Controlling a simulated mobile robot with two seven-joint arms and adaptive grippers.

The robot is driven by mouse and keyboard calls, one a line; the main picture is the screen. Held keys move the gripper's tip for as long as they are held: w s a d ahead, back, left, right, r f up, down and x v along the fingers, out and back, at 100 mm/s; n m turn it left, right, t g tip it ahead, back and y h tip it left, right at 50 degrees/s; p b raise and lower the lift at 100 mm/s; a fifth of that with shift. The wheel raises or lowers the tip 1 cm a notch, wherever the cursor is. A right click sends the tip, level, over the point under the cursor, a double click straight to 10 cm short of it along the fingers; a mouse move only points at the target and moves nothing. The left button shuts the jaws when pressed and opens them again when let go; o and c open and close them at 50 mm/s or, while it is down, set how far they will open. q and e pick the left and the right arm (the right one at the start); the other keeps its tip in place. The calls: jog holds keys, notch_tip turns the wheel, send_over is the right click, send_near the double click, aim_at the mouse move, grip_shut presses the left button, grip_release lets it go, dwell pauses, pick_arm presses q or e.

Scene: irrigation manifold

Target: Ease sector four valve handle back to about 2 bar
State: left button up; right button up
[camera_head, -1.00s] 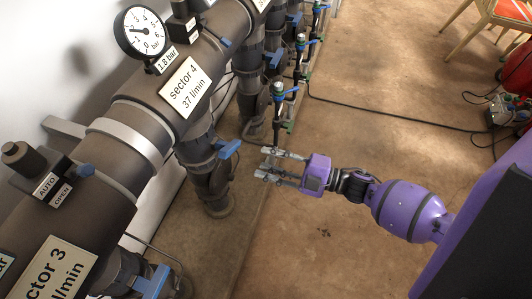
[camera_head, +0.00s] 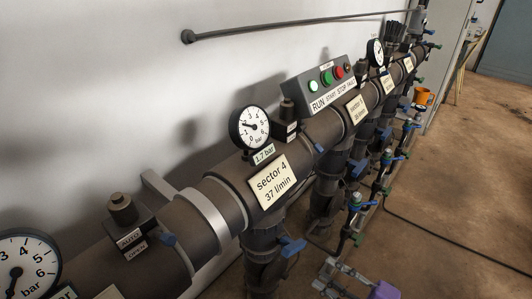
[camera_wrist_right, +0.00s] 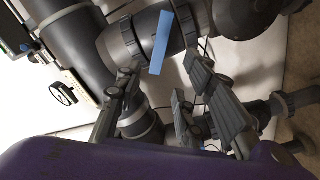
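The sector 4 pipe carries a white plate (camera_head: 273,181) reading 37 l/min. Its round gauge (camera_head: 250,128) has a tag (camera_head: 264,153) that appears to read 1.7 bar. The blue valve handle (camera_head: 292,246) sits on the branch below the plate. My right gripper (camera_head: 323,274) is open and empty, just right of and below the handle in the head view, apparently apart from it. In the right wrist view the blue handle (camera_wrist_right: 160,42) shows beyond the gap between the spread fingers (camera_wrist_right: 165,70). My left gripper is out of view.
Other branches with blue levers (camera_head: 355,198) line the manifold to the right. A control box (camera_head: 328,86) with coloured buttons stands above the pipe. An AUTO/OPEN actuator (camera_head: 128,228) is at left. A black hose crosses the open brown floor (camera_head: 455,190).

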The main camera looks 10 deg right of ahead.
aim_at(297, 250)
jog(key=b+x, duration=0.2)
jog(key=x, duration=0.1)
jog(key=b+x, duration=0.3)
jog(key=x, duration=0.1)
jog(key=shift+w+d+f, duration=0.1)
jog(key=shift+w+f, duration=0.05)
jog(key=shift+w, duration=0.25)
jog(key=b+x, duration=0.1)
jog(key=x, duration=0.2)
jog(key=shift+w+a, duration=0.7)
